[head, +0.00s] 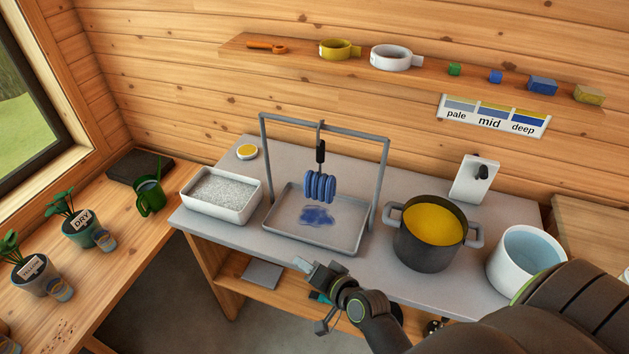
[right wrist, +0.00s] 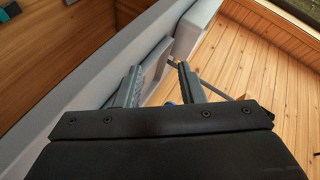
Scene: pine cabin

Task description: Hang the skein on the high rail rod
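The blue skein (head: 319,188) hangs in loops beneath a black-handled hook (head: 320,150) on the top bar of the grey rail frame (head: 345,128). It is above the grey drip tray (head: 285,236), clear of the tray floor, where a blue wet patch (head: 316,215) lies. My right gripper (head: 314,292) is at the table's front edge, in front of and below the tray, away from the skein. In the right wrist view its fingers (right wrist: 160,84) stand apart with nothing held between them. My left gripper is not in view.
A dark pot of yellow liquid (head: 428,256) and a white pot of pale blue liquid (head: 528,283) stand right of the tray. A white bin of grey granules (head: 243,215) stands left.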

